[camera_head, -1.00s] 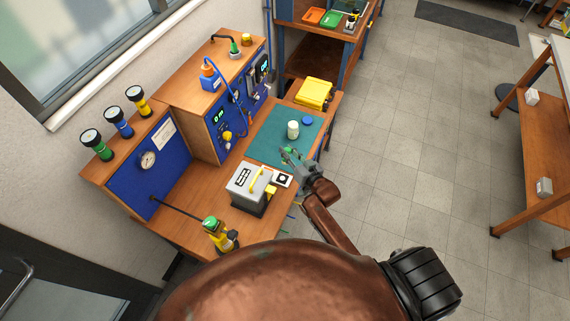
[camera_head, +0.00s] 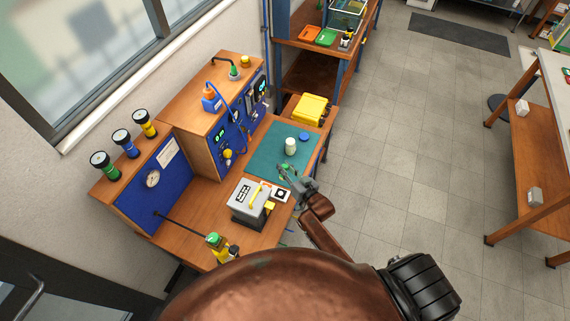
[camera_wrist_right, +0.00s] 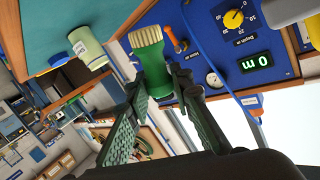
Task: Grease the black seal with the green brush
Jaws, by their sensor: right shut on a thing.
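My right gripper (camera_head: 289,178) is over the near end of the green mat, shut on the green brush. In the right wrist view the green brush (camera_wrist_right: 153,75) sits between the fingers of the gripper (camera_wrist_right: 163,92), with its pale bristles pointing away from the palm. A small dark round thing on a white square (camera_head: 281,194), which looks like the black seal, lies on the bench just below the gripper in the head view. The brush appears clear of it. My left gripper is not in view.
A pale jar (camera_head: 291,146) and a blue lid (camera_head: 304,136) are on the green mat (camera_head: 262,158). A grey case with a yellow handle (camera_head: 248,204) stands left of the white square. A blue control panel (camera_head: 222,135) and a yellow case (camera_head: 309,109) border the mat.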

